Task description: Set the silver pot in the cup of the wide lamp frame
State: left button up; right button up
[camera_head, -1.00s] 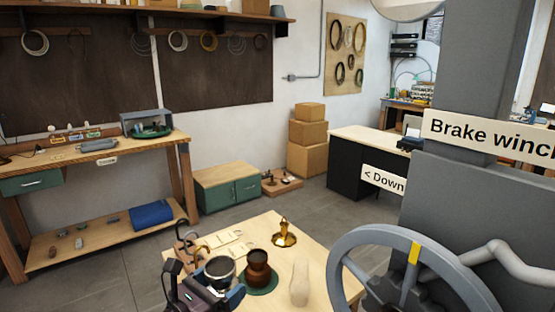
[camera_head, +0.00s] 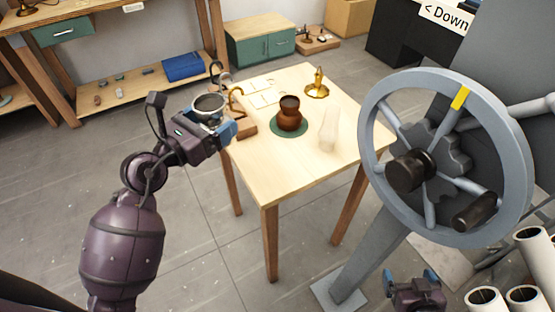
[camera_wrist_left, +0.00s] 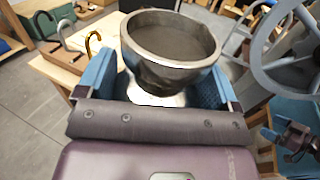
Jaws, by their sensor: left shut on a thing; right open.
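The silver pot (camera_head: 209,103) is a round metal cup with a dark inside. My left gripper (camera_head: 214,124) is shut on it and holds it upright, at the left side of the table. In the left wrist view the silver pot (camera_wrist_left: 170,45) sits between the blue fingers. Hooked frames, one dark (camera_head: 214,70) and one brass (camera_head: 237,98), stand on wooden blocks right by the pot. I cannot tell which is the wide lamp frame, and its cup is not clearly visible. My right gripper (camera_head: 412,276) is open and empty, low at the bottom right.
The table (camera_head: 285,172) also holds a brown pot (camera_head: 289,115) on a green disc, a brass piece (camera_head: 317,85) and a pale bottle-like piece (camera_head: 329,128). A large grey wheel (camera_head: 517,165) stands at the right. White tubes (camera_head: 532,243) are at the lower right.

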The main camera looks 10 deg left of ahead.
pick_arm(q)
jog(key=w+d+f+m+h, duration=0.1)
jog(key=w+d+f, duration=0.6)
jog(key=d, duration=0.5)
notch_tip(320, 180, down, 2)
jog(key=shift+w+f+g+p, duration=0.1)
jog(key=shift+w+g+p, duration=0.05)
jog(key=shift+g+p, duration=0.2)
jog(key=shift+f, duration=0.15)
